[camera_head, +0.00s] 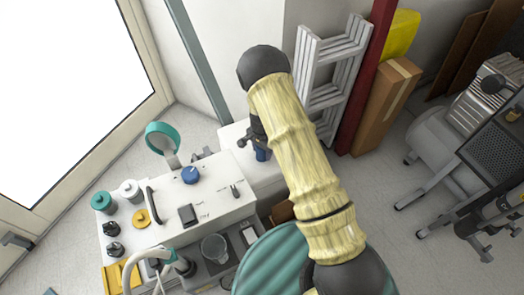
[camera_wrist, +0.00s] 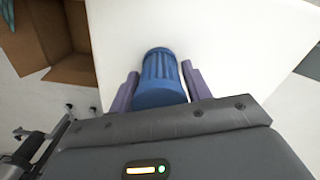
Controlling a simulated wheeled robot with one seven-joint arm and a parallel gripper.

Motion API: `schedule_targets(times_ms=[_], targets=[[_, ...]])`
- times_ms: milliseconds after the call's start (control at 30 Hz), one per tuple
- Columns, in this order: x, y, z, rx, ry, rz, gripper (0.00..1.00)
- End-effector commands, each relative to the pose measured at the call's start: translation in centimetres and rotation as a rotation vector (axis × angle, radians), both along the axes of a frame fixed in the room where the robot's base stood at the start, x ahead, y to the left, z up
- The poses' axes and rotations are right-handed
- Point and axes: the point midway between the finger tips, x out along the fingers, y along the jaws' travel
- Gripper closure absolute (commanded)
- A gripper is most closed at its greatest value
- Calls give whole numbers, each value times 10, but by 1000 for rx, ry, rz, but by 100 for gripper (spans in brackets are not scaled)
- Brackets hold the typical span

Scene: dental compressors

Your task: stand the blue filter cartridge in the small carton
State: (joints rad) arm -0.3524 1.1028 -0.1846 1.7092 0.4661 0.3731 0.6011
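The blue filter cartridge (camera_wrist: 160,78), ribbed along its side, is between the two purple fingers of my gripper (camera_wrist: 160,82) in the wrist view, over a white surface. The fingers flank it closely; whether they press on it is not clear. In the head view the cartridge (camera_head: 262,155) shows just below my dark gripper (camera_head: 256,138), at the white cabinet top. An open brown carton (camera_wrist: 60,73) is at the upper left of the wrist view, beside and apart from the white surface. In the head view a brown patch (camera_head: 282,212), probably this carton, is mostly hidden.
The white cabinet top (camera_wrist: 230,40) is bare around the cartridge. A white unit (camera_head: 175,212) with knobs and a teal-rimmed round part stands to its left. A folded ladder (camera_head: 325,75), a red post and a tall brown box (camera_head: 385,105) stand behind; grey compressor equipment is at right.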

Motion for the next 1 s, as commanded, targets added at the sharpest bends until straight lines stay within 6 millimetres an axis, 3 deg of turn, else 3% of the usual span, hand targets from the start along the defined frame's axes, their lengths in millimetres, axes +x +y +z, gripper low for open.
schedule_targets(times_ms=[33, 133, 200, 533, 1000], targets=[[0, 0, 0, 0, 0, 0, 62], [0, 0, 0, 0, 0, 0, 81], [0, 0, 0, 0, 0, 0, 87], [0, 0, 10, 1, -1, 0, 87], [1, 1, 92, 1, -2, 0, 87]])
